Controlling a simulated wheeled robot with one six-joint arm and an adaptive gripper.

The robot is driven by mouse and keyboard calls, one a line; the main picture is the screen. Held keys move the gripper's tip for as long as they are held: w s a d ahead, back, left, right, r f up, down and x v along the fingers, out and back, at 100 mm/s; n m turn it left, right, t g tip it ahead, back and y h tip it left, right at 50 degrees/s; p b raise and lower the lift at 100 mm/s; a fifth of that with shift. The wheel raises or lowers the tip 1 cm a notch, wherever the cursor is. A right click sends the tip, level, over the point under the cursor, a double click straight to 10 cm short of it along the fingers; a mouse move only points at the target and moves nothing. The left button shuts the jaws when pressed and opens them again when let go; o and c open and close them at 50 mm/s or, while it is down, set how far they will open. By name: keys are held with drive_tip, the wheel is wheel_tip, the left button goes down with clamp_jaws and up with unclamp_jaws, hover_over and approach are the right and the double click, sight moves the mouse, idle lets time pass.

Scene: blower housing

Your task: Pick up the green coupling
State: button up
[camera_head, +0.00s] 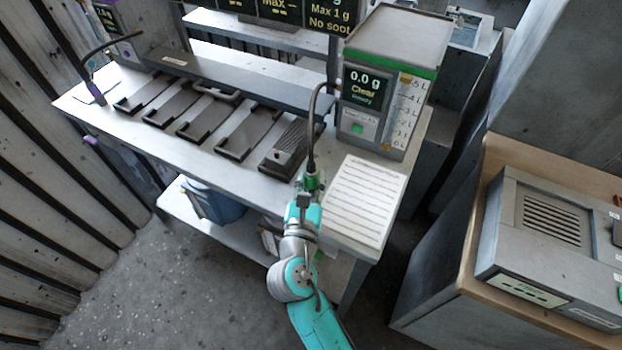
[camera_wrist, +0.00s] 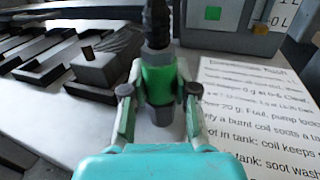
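The green coupling (camera_wrist: 158,80) is a short green cylinder with a dark grey lower end, at the end of a black ribbed hose (camera_wrist: 157,25). In the head view the coupling (camera_head: 312,181) is near the bench's front edge, below the hanging hose. My gripper (camera_wrist: 159,72) has one finger on each side of the coupling, and the pads lie against its sides with no visible gap. The coupling looks roughly upright. In the head view my gripper (camera_head: 308,190) partly hides it.
A printed sheet (camera_head: 365,200) lies right of my gripper. Behind it stands a grey and green unit (camera_head: 375,112) with a display reading 0.0 g. Several dark trays (camera_head: 250,133) lie to the left on the bench (camera_head: 160,130). A blue bin (camera_head: 213,205) is on the lower shelf.

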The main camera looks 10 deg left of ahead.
sight(311, 162)
drive_tip(key=shift+r, duration=0.15)
clamp_jaws()
wheel_tip(311, 162, up, 10)
drive_tip(key=shift+f, duration=0.1)
idle(1.2)
